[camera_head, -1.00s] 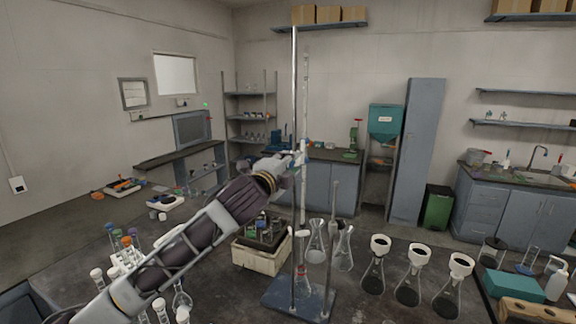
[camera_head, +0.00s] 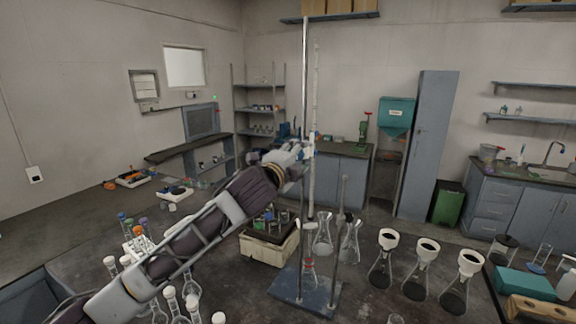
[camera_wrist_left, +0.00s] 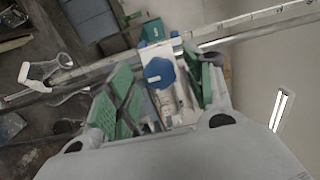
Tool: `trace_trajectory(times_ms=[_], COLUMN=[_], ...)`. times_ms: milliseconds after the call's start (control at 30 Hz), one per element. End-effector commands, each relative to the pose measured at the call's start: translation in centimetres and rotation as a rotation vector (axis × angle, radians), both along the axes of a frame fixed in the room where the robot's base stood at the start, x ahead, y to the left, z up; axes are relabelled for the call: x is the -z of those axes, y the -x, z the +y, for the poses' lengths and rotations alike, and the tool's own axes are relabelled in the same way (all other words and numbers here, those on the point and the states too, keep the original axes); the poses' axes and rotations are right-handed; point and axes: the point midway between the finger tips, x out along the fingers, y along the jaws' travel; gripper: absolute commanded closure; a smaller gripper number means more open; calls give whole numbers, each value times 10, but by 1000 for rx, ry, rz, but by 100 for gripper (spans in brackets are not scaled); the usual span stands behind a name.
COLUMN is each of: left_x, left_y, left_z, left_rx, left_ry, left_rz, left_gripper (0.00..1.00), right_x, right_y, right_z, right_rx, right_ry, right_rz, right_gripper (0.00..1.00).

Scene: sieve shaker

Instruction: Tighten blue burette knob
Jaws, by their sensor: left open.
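The blue burette knob (camera_wrist_left: 158,72) shows in the left wrist view on a white clamp block (camera_wrist_left: 152,48). My left gripper (camera_head: 298,151) is open at the burette stand in the head view. In the left wrist view its green-padded fingers (camera_wrist_left: 162,84) are spread on either side of the knob, with gaps visible beside it. The burette (camera_head: 317,110) stands upright beside the metal rod (camera_head: 304,90), above the blue-grey stand base (camera_head: 306,296). In the head view the knob is too small to make out clearly. My right gripper is not seen.
A crate (camera_head: 268,250) of bottles stands left of the stand base. Glass flasks stand close behind the stand, and flasks with white funnels (camera_head: 388,238) stand to the right. Stoppered flasks (camera_head: 170,292) and a tube rack sit near my left arm.

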Motion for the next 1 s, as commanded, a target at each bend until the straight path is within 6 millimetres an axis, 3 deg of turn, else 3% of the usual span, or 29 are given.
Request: trace_trajectory(times_ms=[267,1000], left_x=[0,1], left_y=[15,86], left_z=[6,35], left_rx=[0,1], left_ry=[1,0], left_rz=[0,1], left_gripper=[48,48], right_x=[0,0], right_y=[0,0], right_z=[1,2], right_rx=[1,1], right_ry=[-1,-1], right_rz=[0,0], right_gripper=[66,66])
